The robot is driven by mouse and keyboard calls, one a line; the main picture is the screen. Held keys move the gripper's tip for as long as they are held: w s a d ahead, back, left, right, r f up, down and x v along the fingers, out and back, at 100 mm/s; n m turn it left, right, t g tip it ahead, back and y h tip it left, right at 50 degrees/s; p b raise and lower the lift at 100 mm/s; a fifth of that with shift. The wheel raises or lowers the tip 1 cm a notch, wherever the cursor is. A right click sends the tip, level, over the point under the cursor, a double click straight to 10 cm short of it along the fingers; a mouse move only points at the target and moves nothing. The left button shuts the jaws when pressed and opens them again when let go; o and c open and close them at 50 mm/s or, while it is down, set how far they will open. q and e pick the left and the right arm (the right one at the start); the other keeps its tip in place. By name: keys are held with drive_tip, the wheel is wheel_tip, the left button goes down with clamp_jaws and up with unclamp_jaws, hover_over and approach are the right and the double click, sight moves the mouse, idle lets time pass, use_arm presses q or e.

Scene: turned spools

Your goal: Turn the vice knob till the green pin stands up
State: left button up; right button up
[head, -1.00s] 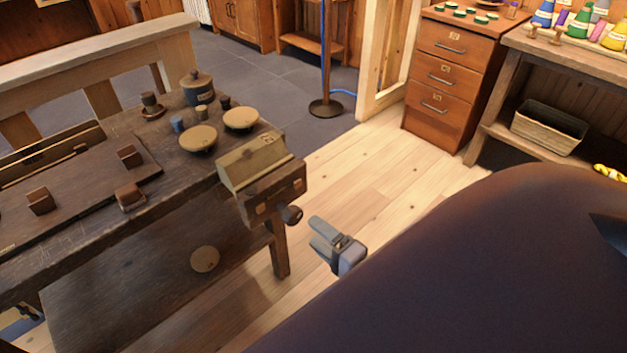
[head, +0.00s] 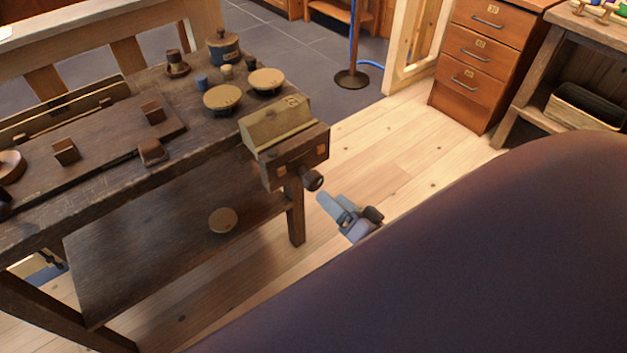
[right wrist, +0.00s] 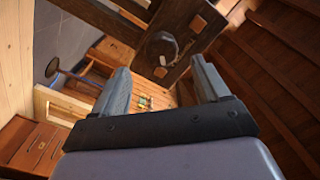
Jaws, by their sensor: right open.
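The vice (head: 285,140) is a wooden block at the right end of the dark workbench. Its dark round knob (head: 313,180) sticks out from the front jaw. The knob also shows in the right wrist view (right wrist: 162,46), ahead of and between my fingertips, with a small pale mark below it. I cannot make out a green pin in either view. My right gripper (head: 330,203) is open and empty, just right of and below the knob in the head view. Its two grey fingers also show in the right wrist view (right wrist: 160,70), apart from the knob. My left gripper is out of view.
On the workbench (head: 190,150) stand a blue pot (head: 223,47), two round tan discs and several small wooden blocks. A drawer cabinet (head: 482,62) stands back right. The plank floor between is clear.

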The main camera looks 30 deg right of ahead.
sight(317, 185)
drive_tip(key=n, duration=0.5)
drive_tip(key=w+n+b, duration=0.1)
drive_tip(key=n, duration=0.4)
drive_tip(key=n+b, duration=0.1)
drive_tip(key=n, duration=0.4)
drive_tip(key=shift+w+a, duration=0.15)
drive_tip(key=shift+w+a+b, duration=0.15)
drive_tip(key=shift+w+b, duration=0.25)
drive_tip(key=shift+w, duration=1.2)
drive_tip(key=shift+w+a+b, duration=0.1)
drive_tip(key=shift+w+b, duration=0.25)
drive_tip(key=shift+w, duration=1.25)
drive_tip(key=c, duration=1)
drive_tip(key=shift+c, duration=0.2)
